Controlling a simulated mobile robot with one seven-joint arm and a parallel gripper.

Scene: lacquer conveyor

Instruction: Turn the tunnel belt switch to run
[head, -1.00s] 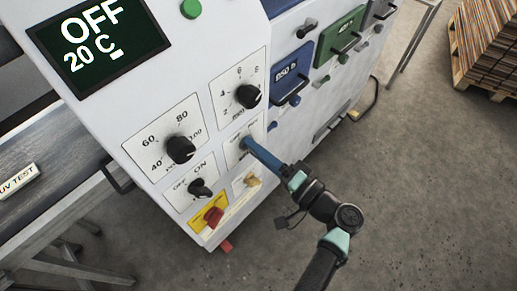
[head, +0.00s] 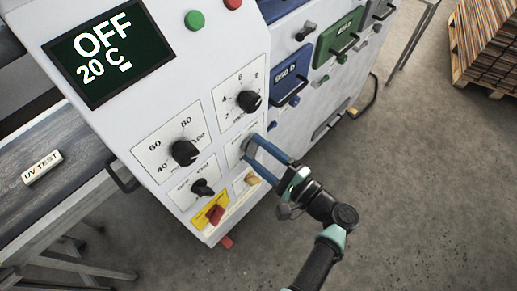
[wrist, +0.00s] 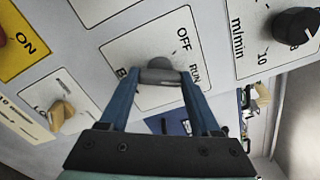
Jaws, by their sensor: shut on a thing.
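The belt switch (wrist: 158,70) is a grey knob on a white plate (wrist: 135,48) marked OFF and RUN, with part of another word hidden by a finger. My gripper (head: 249,149) reaches the machine's sloped front panel with its two blue fingers. In the wrist view, my gripper (wrist: 158,80) is shut on the switch, one finger at each end of the grey bar. I cannot tell which mark the knob points to. In the head view the fingers mostly hide the knob. The display (head: 106,50) reads OFF and 20 C.
Close around the switch are a black temperature dial (head: 185,152), a black speed dial (head: 249,101), a smaller black switch (head: 203,187), a tan knob (head: 252,179) and a red knob (head: 215,214). Blue (head: 290,75) and green (head: 340,40) handled panels lie right.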

